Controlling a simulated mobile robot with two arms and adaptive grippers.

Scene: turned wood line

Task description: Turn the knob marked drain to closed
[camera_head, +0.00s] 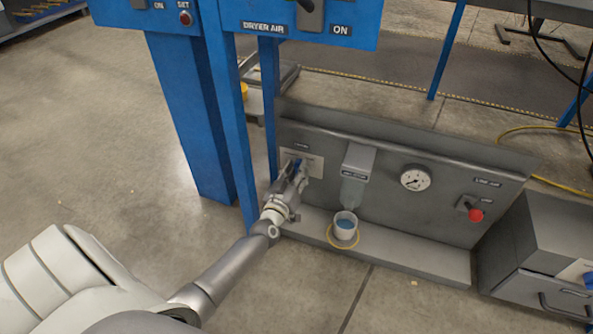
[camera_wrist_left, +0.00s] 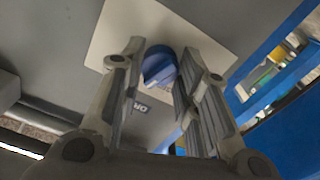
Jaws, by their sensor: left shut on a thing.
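A blue knob (camera_head: 297,163) sits on a pale plate (camera_head: 316,164) at the left end of the low grey panel. In the left wrist view the knob (camera_wrist_left: 159,66) is round and stands out from the pale plate (camera_wrist_left: 112,30). My left gripper (camera_head: 294,174) reaches the knob from the front left and is shut on it, with one finger on each side in the left wrist view (camera_wrist_left: 158,80). The fingers partly hide the knob. The small label above the plate is too small to read, and the knob's setting cannot be told. My right gripper is out of view.
Right of the knob are a clear bowl unit (camera_head: 355,175) above a white cup (camera_head: 344,226), a gauge (camera_head: 415,178) and a red knob (camera_head: 473,212). Blue posts (camera_head: 231,130) stand close left of the gripper. A grey drawer box (camera_head: 540,255) stands at right.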

